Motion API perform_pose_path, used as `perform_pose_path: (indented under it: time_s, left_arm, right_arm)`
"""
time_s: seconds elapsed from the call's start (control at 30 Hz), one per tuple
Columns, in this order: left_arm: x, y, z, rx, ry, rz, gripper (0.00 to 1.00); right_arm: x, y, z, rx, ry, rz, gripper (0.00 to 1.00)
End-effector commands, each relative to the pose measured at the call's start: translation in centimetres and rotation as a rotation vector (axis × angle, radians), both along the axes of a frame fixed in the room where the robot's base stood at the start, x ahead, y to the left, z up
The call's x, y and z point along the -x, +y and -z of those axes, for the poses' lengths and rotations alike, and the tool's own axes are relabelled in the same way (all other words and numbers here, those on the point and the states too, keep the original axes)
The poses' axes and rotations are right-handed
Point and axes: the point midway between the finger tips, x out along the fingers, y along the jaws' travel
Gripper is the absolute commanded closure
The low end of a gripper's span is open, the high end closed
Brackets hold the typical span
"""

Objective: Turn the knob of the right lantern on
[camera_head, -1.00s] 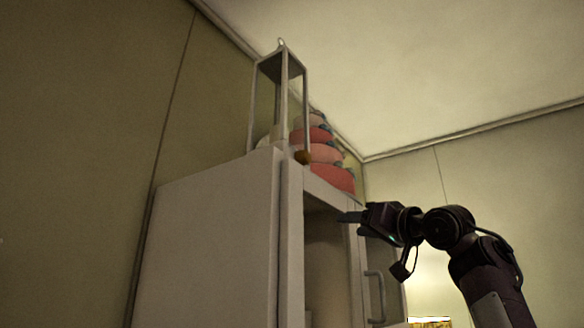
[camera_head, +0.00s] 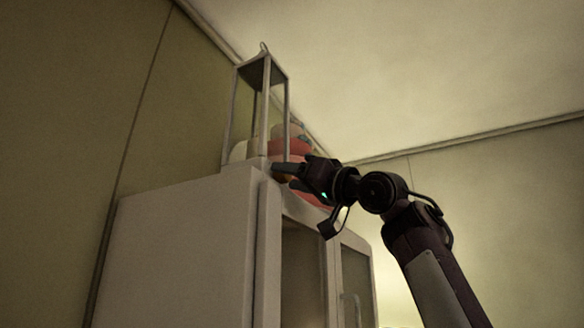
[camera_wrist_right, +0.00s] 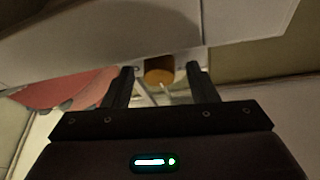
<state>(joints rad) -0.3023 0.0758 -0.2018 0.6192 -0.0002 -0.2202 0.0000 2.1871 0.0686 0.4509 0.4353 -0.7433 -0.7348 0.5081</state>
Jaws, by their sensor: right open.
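A tall, open-framed lantern (camera_head: 287,108) stands on top of a white cabinet in the head view. My right gripper (camera_head: 283,177) is at the lower right of the lantern, near its base. In the right wrist view, a round orange-brown knob (camera_wrist_right: 159,74) shows between the two spread fingertips of my right gripper (camera_wrist_right: 160,70), which is open. I cannot tell whether either finger touches it. In the head view the knob is hidden behind the gripper. My left gripper is not in view.
The white cabinet (camera_head: 180,245) has glass-fronted doors at its right. A tiered pink-red cake (camera_head: 300,147) stands behind the lantern, partly hidden by my right gripper; a red, scalloped shape (camera_wrist_right: 70,90) shows at left in the wrist view. The ceiling is above.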

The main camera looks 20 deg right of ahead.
Motion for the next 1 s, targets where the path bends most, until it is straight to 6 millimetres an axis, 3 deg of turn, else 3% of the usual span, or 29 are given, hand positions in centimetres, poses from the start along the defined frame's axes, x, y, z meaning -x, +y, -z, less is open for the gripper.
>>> perform_pose_path:
  time_s: [0.27,0.6,1.0]
  left_arm:
    - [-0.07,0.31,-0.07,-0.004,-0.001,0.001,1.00]
    - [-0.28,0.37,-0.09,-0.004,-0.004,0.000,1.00]
    - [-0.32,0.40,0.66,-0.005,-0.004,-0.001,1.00]
  right_arm:
    - [-0.14,0.07,0.01,0.000,0.000,0.001,0.47]
    - [-0.13,0.06,0.00,0.000,0.000,0.000,0.90]
    - [0.13,0.26,-0.18,-0.176,0.172,0.002,0.92]
